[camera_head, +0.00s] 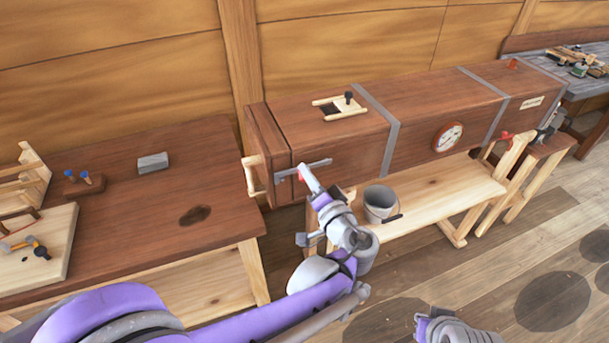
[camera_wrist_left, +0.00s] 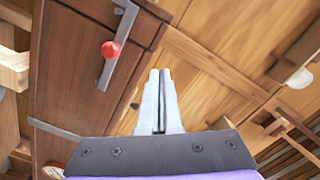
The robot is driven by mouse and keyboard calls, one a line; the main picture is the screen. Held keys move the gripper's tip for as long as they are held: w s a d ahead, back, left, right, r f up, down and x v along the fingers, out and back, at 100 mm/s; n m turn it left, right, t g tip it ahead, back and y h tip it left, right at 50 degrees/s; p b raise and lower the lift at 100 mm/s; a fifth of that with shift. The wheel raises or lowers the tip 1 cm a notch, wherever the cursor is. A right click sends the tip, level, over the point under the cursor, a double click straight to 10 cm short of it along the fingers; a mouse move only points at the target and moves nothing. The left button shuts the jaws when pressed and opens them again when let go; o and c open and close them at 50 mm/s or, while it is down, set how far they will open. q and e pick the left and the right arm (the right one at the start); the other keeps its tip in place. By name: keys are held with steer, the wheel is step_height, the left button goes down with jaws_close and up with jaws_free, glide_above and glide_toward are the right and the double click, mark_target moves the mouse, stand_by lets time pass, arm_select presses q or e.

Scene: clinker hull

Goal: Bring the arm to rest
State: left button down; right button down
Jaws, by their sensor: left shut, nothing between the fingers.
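My left gripper (camera_head: 309,178) is shut and empty, in front of the near end of the long wooden steam box (camera_head: 330,130). In the left wrist view its two pale fingers (camera_wrist_left: 160,80) lie together with nothing between them. A grey metal latch bar (camera_head: 318,163) on the box end is close to the fingertips in the head view. In the left wrist view the bar (camera_wrist_left: 121,35) with its red knob (camera_wrist_left: 110,50) lies left of the fingers, apart from them in the picture. Part of my right arm (camera_head: 455,330) shows at the bottom; its gripper is out of view.
A brown workbench (camera_head: 120,220) stands left, with a grey block (camera_head: 153,162) and a pale board (camera_head: 40,245) on it. A metal bucket (camera_head: 379,203) stands on the pale bench under the box. A grey table (camera_head: 590,88) is far right. Open floor lies at right.

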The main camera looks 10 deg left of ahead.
arm_select(q)
steer(key=v, duration=0.7)
steer(key=s+a+f+n+g+h, duration=0.1)
steer(key=s+a+f+g+h, duration=0.3)
steer(key=s+a+f+g, duration=0.55)
steer(key=s+a+f+n+t+h, duration=0.1)
steer(key=s+f+n+h, duration=0.1)
steer(key=s+f+h, duration=0.4)
steer(key=shift+s+f+n+h+b, duration=0.2)
steer(key=shift+s+n+h+b, duration=0.2)
steer(key=shift+s, duration=0.6)
